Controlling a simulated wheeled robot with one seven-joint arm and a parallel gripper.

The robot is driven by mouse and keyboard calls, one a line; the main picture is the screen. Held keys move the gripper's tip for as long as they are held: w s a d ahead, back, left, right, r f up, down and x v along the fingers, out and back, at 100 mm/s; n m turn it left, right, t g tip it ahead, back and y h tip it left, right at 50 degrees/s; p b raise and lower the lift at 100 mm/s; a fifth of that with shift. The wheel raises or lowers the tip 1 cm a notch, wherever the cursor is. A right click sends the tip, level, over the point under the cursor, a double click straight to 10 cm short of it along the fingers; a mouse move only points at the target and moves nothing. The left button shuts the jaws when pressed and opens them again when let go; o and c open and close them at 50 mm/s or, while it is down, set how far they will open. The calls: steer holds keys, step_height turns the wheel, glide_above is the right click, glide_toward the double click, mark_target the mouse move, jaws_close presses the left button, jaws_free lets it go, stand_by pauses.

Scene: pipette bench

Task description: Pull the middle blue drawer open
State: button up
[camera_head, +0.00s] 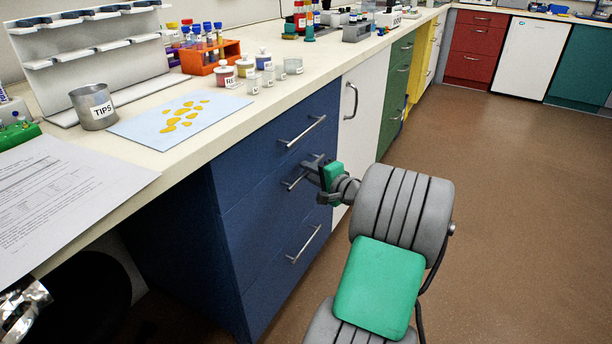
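The blue drawer unit (235,220) stands under the bench, with three drawers one above another, each with a silver bar handle. The middle blue drawer (262,215) looks closed, its front level with the others. Its handle (291,184) is partly hidden by my gripper. My gripper (312,172) is at the right part of this handle, with the fingers pointing left toward the drawer front. I cannot tell whether the fingers are closed around the handle or only beside it. The top handle (303,132) and bottom handle (305,245) are clear of my gripper.
A white cabinet door (362,110) adjoins the drawers on the right. The brown floor (500,220) right of my arm is free. On the bench (340,66) are a TIPS cup (95,107), a blue sheet (180,121) with yellow pieces and an orange tube rack (211,58).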

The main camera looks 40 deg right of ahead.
steer(key=shift+w, duration=0.1)
steer(key=shift+c, duration=0.3)
jaws_close()
steer(key=shift+a, duration=0.15)
stand_by(0.8)
